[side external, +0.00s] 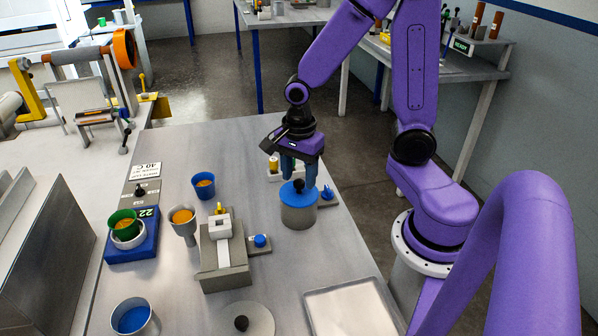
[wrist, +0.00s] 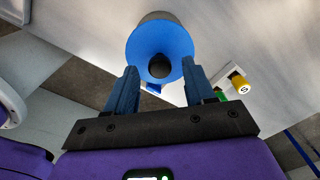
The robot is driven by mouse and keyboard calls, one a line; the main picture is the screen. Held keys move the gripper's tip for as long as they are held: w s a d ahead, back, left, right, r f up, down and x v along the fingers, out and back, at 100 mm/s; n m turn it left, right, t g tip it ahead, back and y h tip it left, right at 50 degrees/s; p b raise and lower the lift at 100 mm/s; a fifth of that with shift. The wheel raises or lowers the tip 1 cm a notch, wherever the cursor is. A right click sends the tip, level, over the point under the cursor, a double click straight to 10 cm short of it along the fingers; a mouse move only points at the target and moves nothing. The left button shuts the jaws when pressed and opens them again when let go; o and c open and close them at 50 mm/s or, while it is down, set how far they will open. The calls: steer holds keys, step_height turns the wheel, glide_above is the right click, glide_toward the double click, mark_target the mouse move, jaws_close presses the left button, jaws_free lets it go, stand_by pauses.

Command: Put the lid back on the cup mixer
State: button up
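A grey cylindrical pot (side external: 299,213), which looks like the cup mixer, stands on the bench near its right edge. A blue round lid (side external: 286,194) with a black knob (side external: 299,185) is on top of it and looks level. In the wrist view the blue lid (wrist: 141,40) and its knob (wrist: 159,66) show ahead of the fingers. My gripper (side external: 300,178) is right above the lid, pointing down, with its blue fingers apart on either side of the knob. The wrist view shows my gripper (wrist: 160,80) open with nothing held. Whether the fingertips touch the lid cannot be told.
A pale disc (side external: 259,319) with a black knob lies at the front. A tray (side external: 312,303) is at front right. A grey clamp-like fixture (side external: 225,278), a grey cup (side external: 184,231) and a blue cup (side external: 204,190) stand to the left. A small yellow-capped block (side external: 273,170) is close behind the pot.

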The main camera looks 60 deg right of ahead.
mark_target(299, 182)
step_height(299, 182, up, 12)
steer(key=r, duration=0.1)
steer(key=s+a+f+n, duration=0.3)
steer(key=s+n, duration=0.4)
steer(key=n, duration=0.8)
steer(key=s+a+f+n, duration=0.3)
steer(key=s+n, duration=0.4)
steer(key=n, duration=0.8)
steer(key=shift+s+a+n, duration=0.3)
steer(key=shift+s+a, duration=0.05)
steer(key=shift+s, duration=0.05)
